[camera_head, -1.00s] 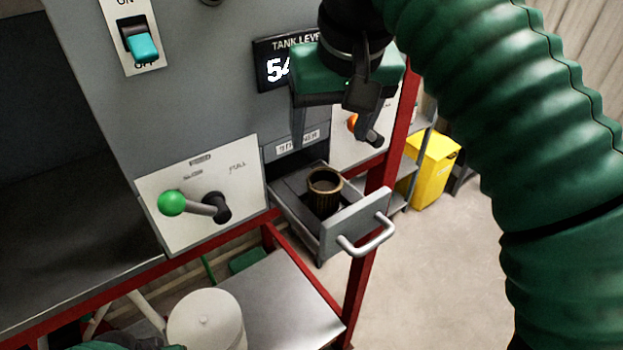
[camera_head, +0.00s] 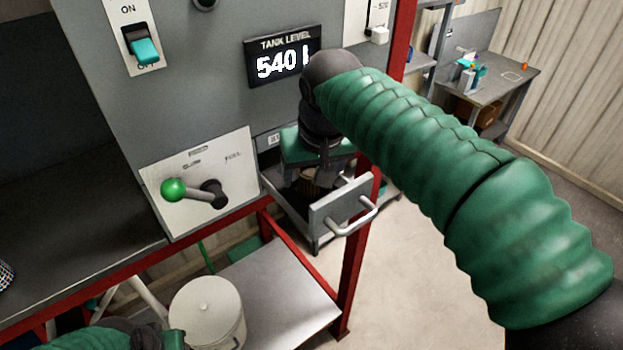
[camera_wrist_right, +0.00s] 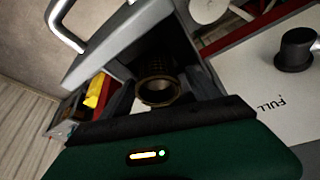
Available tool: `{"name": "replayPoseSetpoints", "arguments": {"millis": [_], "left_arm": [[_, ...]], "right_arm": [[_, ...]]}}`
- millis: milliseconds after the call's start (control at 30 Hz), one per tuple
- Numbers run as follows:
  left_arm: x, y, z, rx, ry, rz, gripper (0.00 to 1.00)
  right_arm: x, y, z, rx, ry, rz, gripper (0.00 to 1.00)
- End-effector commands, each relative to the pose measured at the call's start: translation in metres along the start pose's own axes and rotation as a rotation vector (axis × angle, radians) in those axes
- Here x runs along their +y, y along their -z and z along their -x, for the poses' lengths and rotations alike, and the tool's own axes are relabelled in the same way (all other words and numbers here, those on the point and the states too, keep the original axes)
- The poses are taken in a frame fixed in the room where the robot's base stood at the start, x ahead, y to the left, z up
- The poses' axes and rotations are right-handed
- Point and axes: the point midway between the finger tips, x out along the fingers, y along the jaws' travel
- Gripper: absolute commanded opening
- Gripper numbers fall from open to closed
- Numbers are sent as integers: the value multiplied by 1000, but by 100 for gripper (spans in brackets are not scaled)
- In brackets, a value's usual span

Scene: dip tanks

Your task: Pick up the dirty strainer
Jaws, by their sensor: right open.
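The strainer (camera_head: 309,184), a dark brownish cup with a brassy rim, stands in the pulled-out drawer (camera_head: 341,203). In the head view my right gripper (camera_head: 318,181) is open over the drawer, its fingers down around the strainer's place, and it hides most of the strainer. In the right wrist view the strainer (camera_wrist_right: 157,87) shows its round open mouth, beyond the green gripper body. I cannot tell whether the fingers touch it. My left gripper (camera_head: 174,341) shows only in part at the bottom left edge, and its jaws are not clear.
A lever with a green knob (camera_head: 174,190) sits on a panel left of the drawer. A white lidded pot (camera_head: 207,309) stands on the metal shelf (camera_head: 281,286) below. A red frame post (camera_head: 356,260) runs beside the drawer. A table (camera_head: 500,85) stands far right.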

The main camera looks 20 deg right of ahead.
Motion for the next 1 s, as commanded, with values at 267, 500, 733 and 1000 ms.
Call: {"name": "replayPoseSetpoints", "arguments": {"millis": [267, 500, 733, 1000], "left_arm": [[0, 0, 0, 0, 0, 0, 36], [0, 0, 0, 0, 0, 0, 36], [0, 0, -1, 0, 0, 0, 36], [0, -2, -10, 0, 0, 0, 36]], "right_arm": [[0, 2, -2, -3, 0, -1, 40], [0, 1, -2, -4, -1, 0, 8], [0, 1, -2, -5, 0, 0, 3], [0, 11, 18, 0, 1, -1, 3]]}}
